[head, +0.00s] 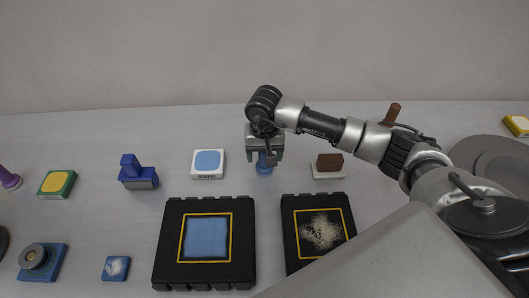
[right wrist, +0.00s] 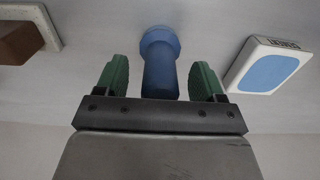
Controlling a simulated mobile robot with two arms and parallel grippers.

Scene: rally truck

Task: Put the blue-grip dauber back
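The blue dauber (head: 264,164) stands on the table at the middle, mostly hidden under my right gripper (head: 264,155) in the head view. In the right wrist view the dauber (right wrist: 160,65) shows as a plain blue cylinder with a wider round end. It lies between the two green fingers of my right gripper (right wrist: 159,82), with a gap on each side. The right gripper is open around it and not visibly touching it. My left gripper is in neither view.
A white pad with a blue top (head: 208,162) stands left of the dauber, and a brown block on a white base (head: 328,164) stands right. Black-framed panels, one blue (head: 163,245) and one speckled (head: 290,240), lie in front. A blue stamper (head: 138,172) stands further left.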

